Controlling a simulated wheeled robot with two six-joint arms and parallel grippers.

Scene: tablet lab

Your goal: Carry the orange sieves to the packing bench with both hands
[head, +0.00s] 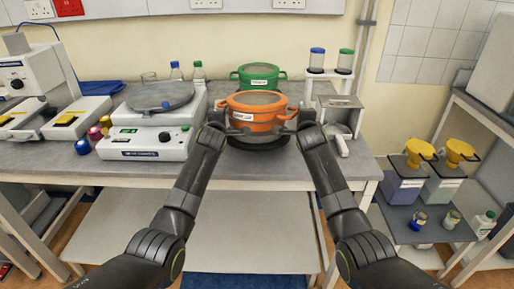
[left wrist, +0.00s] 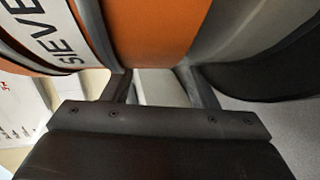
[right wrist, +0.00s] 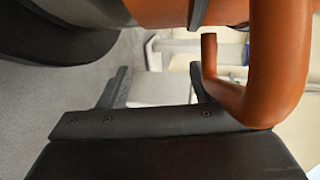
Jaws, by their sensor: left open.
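The orange sieves (head: 257,114) form a round stack with a white label and side handles, standing on a dark round base on the grey bench. Their orange wall and label (left wrist: 145,30) fill the top of the left wrist view. My left gripper (head: 217,119) is open at the stack's left side, fingers apart and close to the wall. My right gripper (head: 303,121) is open at the right side. In the right wrist view, the orange handle (right wrist: 280,65) curves beside one finger, and nothing shows clamped between the fingers. I cannot tell which surface is the packing bench.
A balance (head: 150,130) with a round grey pan is to the left. A small stand with two jars (head: 317,58) is at the right. Yellow funnels (head: 420,149) sit on containers on the lower right shelf.

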